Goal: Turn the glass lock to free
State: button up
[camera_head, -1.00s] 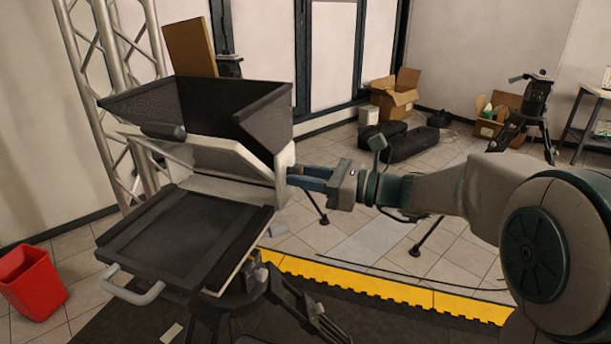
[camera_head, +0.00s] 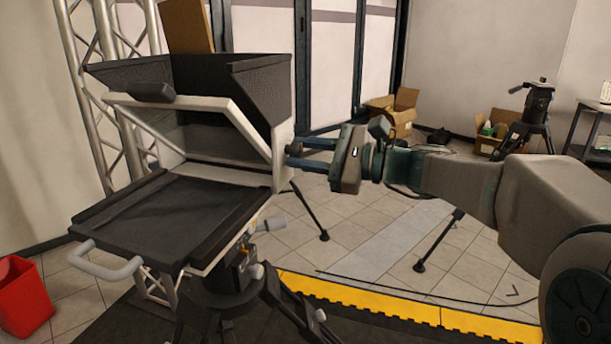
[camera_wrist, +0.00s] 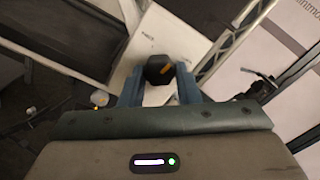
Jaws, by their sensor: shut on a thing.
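The glass lock is a black knob (camera_wrist: 159,69) with an orange mark on the white side panel (camera_wrist: 152,35) of the teleprompter. In the wrist view the orange mark points to the right of the picture. Small dark print shows on the panel beside the knob, too small to read. The blue fingers of my gripper (camera_wrist: 158,78) are shut on the knob, one on each side. In the head view my gripper (camera_head: 290,155) reaches the teleprompter's right side, and the knob is hidden there. The white glass frame (camera_head: 235,130) stands tilted under the black hood (camera_head: 262,90).
A flat black tray (camera_head: 165,220) with a grey handle (camera_head: 105,262) juts out at the front, over a black tripod (camera_head: 235,300). A red bin (camera_head: 22,300) stands at the left. Yellow edging (camera_head: 390,307) crosses the floor.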

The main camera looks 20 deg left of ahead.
jog(key=n+b, duration=0.3)
jog(key=b, duration=0.1)
jog(key=n+b, duration=0.2)
jog(key=b, duration=0.1)
jog(key=shift+f+n, duration=0.3)
jog(key=n+b, duration=0.3)
jog(key=shift+w+r+n+b, duration=0.1)
jog(key=shift+r+n+b, duration=0.2)
jog(key=shift+b, duration=0.1)
jog(key=shift+n+b, duration=0.55)
jog(key=shift+n, duration=0.05)
jog(key=shift+r, duration=0.15)
jog(key=o, duration=1)
jog(key=shift+c, duration=0.2)
jog(key=s+d, duration=0.1)
jog(key=d, duration=1.3)
jog(key=shift+a, duration=0.1)
